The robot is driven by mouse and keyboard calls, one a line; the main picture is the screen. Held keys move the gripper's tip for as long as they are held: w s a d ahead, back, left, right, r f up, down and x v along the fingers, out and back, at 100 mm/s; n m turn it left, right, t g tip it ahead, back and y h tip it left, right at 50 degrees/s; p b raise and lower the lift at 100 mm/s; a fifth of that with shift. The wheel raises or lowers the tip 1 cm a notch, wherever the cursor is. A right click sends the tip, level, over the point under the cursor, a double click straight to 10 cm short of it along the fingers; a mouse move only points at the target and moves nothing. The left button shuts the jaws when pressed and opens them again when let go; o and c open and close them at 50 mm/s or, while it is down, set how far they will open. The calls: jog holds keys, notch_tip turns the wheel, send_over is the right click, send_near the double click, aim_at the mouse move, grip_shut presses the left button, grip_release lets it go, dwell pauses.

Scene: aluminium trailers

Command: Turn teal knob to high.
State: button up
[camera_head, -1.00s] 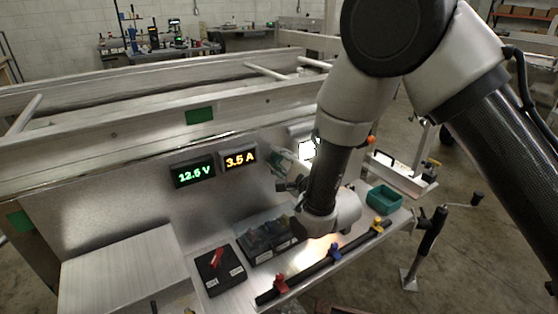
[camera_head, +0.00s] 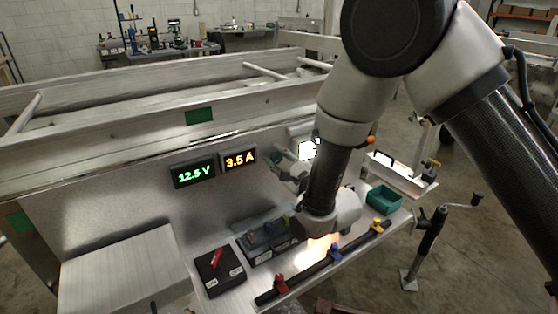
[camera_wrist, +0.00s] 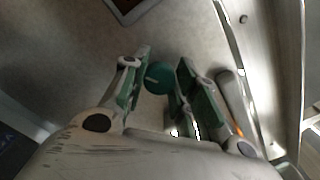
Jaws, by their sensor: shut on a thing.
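The teal knob (camera_wrist: 158,78) is round with a pale pointer line and sits on the grey metal panel in the wrist view. My gripper (camera_wrist: 163,64) has its two green-padded fingers on either side of the knob and is shut on it, though a small gap seems to show at the right finger. In the head view my gripper (camera_head: 292,172) is at the upright panel, right of the displays, partly behind my arm. The knob cannot be made out clearly there, and any setting marks are hidden or too small to read.
A green 12.5 V display (camera_head: 194,173) and an orange 3.5 A display (camera_head: 239,160) are on the panel. Below are a black box with a red switch (camera_head: 217,258), a dark battery-like unit (camera_head: 268,240), a rail with coloured clips (camera_head: 330,260) and a green bin (camera_head: 384,199).

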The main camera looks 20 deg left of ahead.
jog(key=o, duration=1)
jog(key=v, duration=1.2)
